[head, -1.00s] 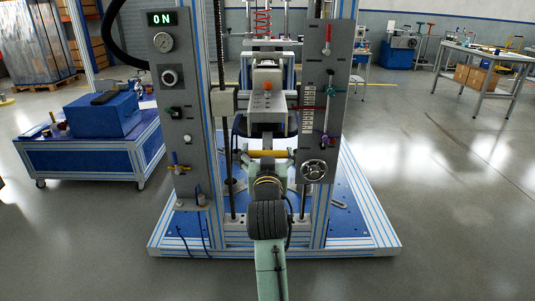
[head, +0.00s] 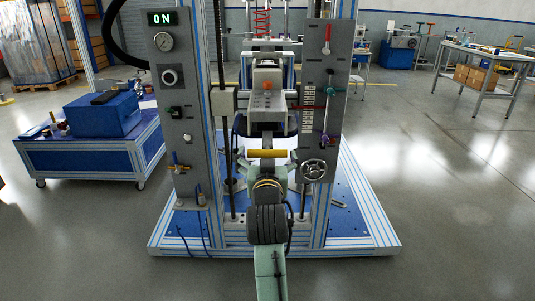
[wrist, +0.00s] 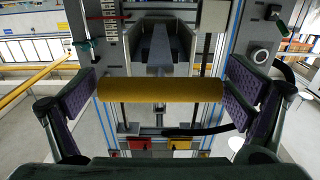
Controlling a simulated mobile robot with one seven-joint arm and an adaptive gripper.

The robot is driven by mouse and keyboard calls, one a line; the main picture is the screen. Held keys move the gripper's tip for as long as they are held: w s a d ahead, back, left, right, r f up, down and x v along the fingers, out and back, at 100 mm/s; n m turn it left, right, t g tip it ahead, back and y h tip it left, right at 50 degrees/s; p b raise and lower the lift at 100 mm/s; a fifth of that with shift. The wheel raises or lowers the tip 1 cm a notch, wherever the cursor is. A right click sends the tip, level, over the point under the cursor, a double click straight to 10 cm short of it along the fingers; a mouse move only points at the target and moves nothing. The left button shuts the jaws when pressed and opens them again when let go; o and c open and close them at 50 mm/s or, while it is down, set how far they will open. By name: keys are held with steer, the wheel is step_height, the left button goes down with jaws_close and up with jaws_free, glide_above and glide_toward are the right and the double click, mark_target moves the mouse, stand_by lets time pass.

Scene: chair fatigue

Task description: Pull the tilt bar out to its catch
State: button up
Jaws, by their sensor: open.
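The tilt bar is a yellow, horizontal cylinder (head: 267,153) low in the middle of the test stand, below the grey central block. In the wrist view the yellow bar (wrist: 160,89) spans the gap between my fingers. In the head view my wrist and arm reach up to the bar from below and hide most of the gripper.
The left panel (head: 175,110) carries a gauge, knobs and a lit ON display. The right panel (head: 325,105) has levers and a handwheel (head: 314,170). Uprights stand on both sides of the bar. A blue cart (head: 92,155) stands left. The floor at right is open.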

steer(key=s, duration=0.6)
steer(key=shift+s, duration=0.25)
